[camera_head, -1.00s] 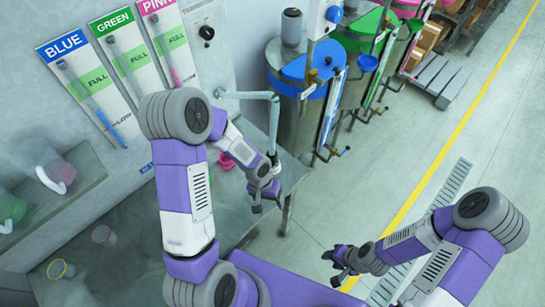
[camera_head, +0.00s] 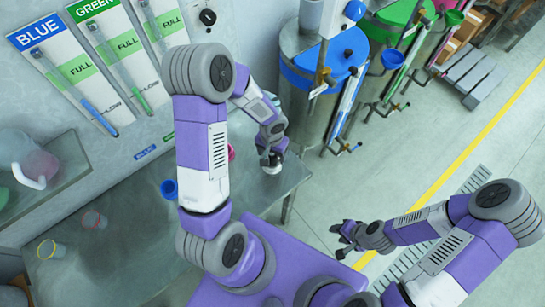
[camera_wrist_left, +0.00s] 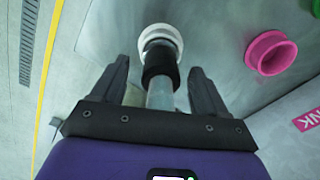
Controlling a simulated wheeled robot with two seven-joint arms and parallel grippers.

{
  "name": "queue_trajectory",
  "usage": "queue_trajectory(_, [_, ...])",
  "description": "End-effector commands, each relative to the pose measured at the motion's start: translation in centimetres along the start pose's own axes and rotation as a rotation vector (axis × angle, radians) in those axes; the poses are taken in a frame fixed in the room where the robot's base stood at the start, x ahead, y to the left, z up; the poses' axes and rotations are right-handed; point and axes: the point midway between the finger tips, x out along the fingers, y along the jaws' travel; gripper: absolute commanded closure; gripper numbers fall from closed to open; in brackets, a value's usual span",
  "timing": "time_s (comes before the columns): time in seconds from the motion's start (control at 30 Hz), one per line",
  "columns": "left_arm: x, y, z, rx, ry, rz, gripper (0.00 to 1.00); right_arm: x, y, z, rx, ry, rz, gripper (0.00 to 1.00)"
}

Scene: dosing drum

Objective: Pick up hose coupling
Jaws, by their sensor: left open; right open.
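The hose coupling (camera_wrist_left: 158,68) shows in the left wrist view as a black collar on a grey tube, with a white ring at its far end. My left gripper (camera_wrist_left: 160,75) is open, with one finger on each side of the collar and tube. Gaps show between both fingers and the coupling. In the head view my left gripper (camera_head: 272,160) is above the right end of the metal bench (camera_head: 130,255), and the arm and gripper hide most of the coupling. My right gripper (camera_head: 342,240) is open and empty over the floor, away from the bench.
A pink funnel (camera_wrist_left: 270,53) is right of the coupling in the wrist view. A blue funnel (camera_head: 169,189) and small cups (camera_head: 94,220) are at the bench. Steel drums, one with a blue lid (camera_head: 318,72), stand behind.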

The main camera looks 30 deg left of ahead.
Motion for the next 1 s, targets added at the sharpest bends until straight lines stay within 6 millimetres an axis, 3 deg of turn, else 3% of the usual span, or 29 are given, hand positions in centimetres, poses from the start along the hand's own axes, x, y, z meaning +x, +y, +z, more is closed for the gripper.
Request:
queue_trajectory(0.2, [3.0, -0.2, 0.0, 0.002, -0.002, -0.001, 0.26, 0.2, 0.1, 0.0, 0.000, 0.001, 0.000, 0.57])
queue_trajectory(0.5, [3.3, -0.2, -0.1, -0.001, 0.000, 0.000, 0.28, 0.2, 0.1, -0.1, 0.000, 0.001, 0.000, 0.57])
queue_trajectory(0.9, [3.3, -0.2, 0.0, 0.000, 0.000, 0.000, 0.89, 0.2, 0.1, -0.1, 0.000, 0.001, 0.000, 0.57])
queue_trajectory(1.0, [3.2, -0.2, -0.1, 0.000, 0.001, 0.000, 0.99, 0.2, 0.1, -0.1, 0.000, 0.001, 0.000, 0.57])
